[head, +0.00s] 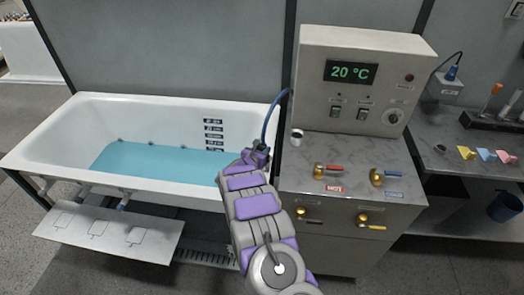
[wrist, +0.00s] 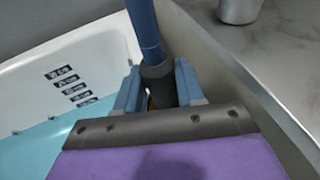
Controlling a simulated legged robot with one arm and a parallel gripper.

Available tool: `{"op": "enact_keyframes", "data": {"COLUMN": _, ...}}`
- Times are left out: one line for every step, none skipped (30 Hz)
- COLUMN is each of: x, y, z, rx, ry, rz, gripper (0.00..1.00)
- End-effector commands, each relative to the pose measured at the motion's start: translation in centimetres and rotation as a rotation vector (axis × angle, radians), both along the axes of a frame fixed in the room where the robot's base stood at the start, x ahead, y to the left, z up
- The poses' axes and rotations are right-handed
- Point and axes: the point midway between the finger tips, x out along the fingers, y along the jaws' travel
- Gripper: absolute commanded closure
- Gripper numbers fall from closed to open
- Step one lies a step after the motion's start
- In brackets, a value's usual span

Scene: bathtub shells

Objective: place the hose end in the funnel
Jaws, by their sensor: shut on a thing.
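My gripper (head: 260,149) is shut on the black end (wrist: 158,86) of a blue hose (head: 271,115). In the wrist view, the two blue-grey fingers of the gripper (wrist: 157,92) stand on either side of this black end, and the hose (wrist: 146,30) rises from it. The gripper is at the tub's right end, beside the cabinet's left edge. I cannot clearly make out a funnel. A small pale cup-like piece (head: 297,137) stands on the cabinet top, right of the gripper; it also shows in the wrist view (wrist: 238,10). The hose's lower tip is hidden by the gripper.
The white bathtub (head: 40,140) holds blue water (head: 150,165). The grey cabinet (head: 340,150) carries a 20 °C panel (head: 350,72) and brass taps with a red (head: 327,169) and a blue lever (head: 386,175). Small coloured pieces (head: 487,155) lie on the right bench.

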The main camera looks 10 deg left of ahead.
Motion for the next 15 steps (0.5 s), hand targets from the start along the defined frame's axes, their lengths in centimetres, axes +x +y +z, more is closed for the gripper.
{"op": "enact_keyframes", "data": {"x": 0.01, "y": -0.02, "z": 0.09, "rx": 0.001, "ry": 0.0, "rz": 0.0, "gripper": 1.0}}
{"op": "enact_keyframes", "data": {"x": 0.02, "y": -0.04, "z": 0.1, "rx": 0.001, "ry": 0.0, "rz": 0.0, "gripper": 1.0}}
{"op": "enact_keyframes", "data": {"x": 0.01, "y": -0.09, "z": 0.09, "rx": 0.001, "ry": 0.0, "rz": 0.0, "gripper": 1.0}}
{"op": "enact_keyframes", "data": {"x": 0.02, "y": -0.12, "z": 0.05, "rx": 0.001, "ry": 0.001, "rz": 0.0, "gripper": 1.0}}
{"op": "enact_keyframes", "data": {"x": 0.01, "y": -0.16, "z": 0.02, "rx": 0.002, "ry": 0.0, "rz": -0.001, "gripper": 0.61}}
{"op": "enact_keyframes", "data": {"x": 0.01, "y": -0.19, "z": 0.07, "rx": 0.002, "ry": 0.0, "rz": -0.001, "gripper": 0.57}}
{"op": "enact_keyframes", "data": {"x": 0.02, "y": -0.23, "z": 0.08, "rx": 0.002, "ry": 0.0, "rz": -0.001, "gripper": 0.54}}
{"op": "enact_keyframes", "data": {"x": 0.02, "y": -0.24, "z": 0.09, "rx": 0.002, "ry": 0.0, "rz": -0.001, "gripper": 0.51}}
{"op": "enact_keyframes", "data": {"x": 0.01, "y": -0.26, "z": 0.09, "rx": 0.002, "ry": 0.0, "rz": -0.001, "gripper": 0.47}}
{"op": "enact_keyframes", "data": {"x": 0.01, "y": -0.26, "z": 0.09, "rx": 0.002, "ry": 0.0, "rz": -0.001, "gripper": 0.45}}
{"op": "enact_keyframes", "data": {"x": 0.02, "y": -0.26, "z": 0.08, "rx": 0.002, "ry": 0.0, "rz": -0.001, "gripper": 0.42}}
{"op": "enact_keyframes", "data": {"x": 0.02, "y": -0.25, "z": 0.06, "rx": 0.002, "ry": 0.001, "rz": -0.001, "gripper": 0.38}}
{"op": "enact_keyframes", "data": {"x": 0.01, "y": -0.24, "z": 0.07, "rx": 0.002, "ry": 0.0, "rz": -0.001, "gripper": 0.36}}
{"op": "enact_keyframes", "data": {"x": 0.02, "y": -0.22, "z": 0.07, "rx": 0.002, "ry": 0.0, "rz": -0.001, "gripper": 0.36}}
{"op": "enact_keyframes", "data": {"x": 0.02, "y": -0.21, "z": 0.06, "rx": 0.001, "ry": 0.001, "rz": 0.0, "gripper": 0.36}}
